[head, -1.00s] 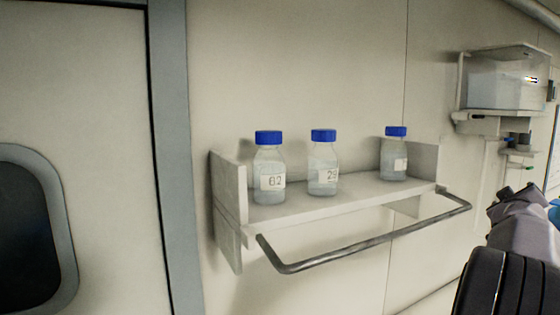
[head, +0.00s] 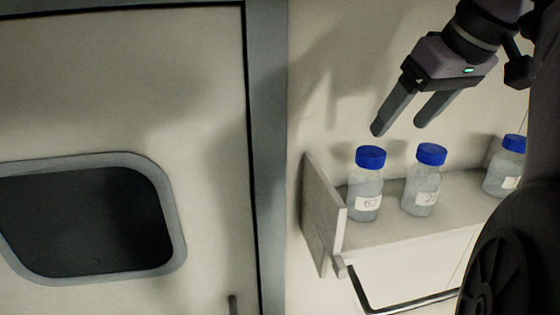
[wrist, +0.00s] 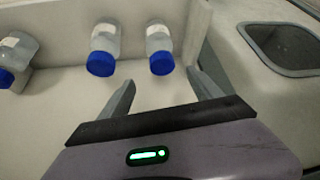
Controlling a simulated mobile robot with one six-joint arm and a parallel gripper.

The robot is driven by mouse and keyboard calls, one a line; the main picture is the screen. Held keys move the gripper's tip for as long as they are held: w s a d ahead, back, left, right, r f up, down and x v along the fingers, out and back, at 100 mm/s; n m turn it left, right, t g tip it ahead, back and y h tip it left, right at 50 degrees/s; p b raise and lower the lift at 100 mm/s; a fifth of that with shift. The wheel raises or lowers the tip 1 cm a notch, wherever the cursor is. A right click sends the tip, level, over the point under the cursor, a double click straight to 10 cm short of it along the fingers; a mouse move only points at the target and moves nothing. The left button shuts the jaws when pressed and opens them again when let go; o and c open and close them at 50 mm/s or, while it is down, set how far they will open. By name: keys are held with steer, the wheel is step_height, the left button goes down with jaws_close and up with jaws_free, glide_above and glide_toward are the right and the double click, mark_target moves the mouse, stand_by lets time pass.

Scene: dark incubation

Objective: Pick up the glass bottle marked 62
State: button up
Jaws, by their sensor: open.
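The glass bottle marked 62 (head: 366,190) is clear with a blue cap and stands upright at the left end of the shelf (head: 400,240). In the wrist view this bottle (wrist: 159,42) is the rightmost one, its cap just beyond the gap between my fingers. My gripper (head: 398,128) is open and empty, above the bottle caps and touching none of them. Its fingers (wrist: 160,80) also show in the wrist view.
A similar blue-capped bottle (head: 424,185) stands close to the right of bottle 62. A third bottle (head: 505,170) is farther right, partly hidden by my arm. A side panel (head: 325,215) closes the shelf's left end, and a metal rail (head: 400,304) runs in front.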

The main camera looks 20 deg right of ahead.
mark_target(364, 163)
steer(key=x, duration=0.7)
steer(key=b+x, duration=0.1)
steer(key=x, duration=0.6)
steer(key=shift+w+a+r+b, duration=0.2)
steer(key=shift+w+b, duration=0.1)
steer(key=shift+w, duration=0.05)
steer(key=shift+s, duration=0.25)
steer(key=c, duration=0.5)
jaws_close()
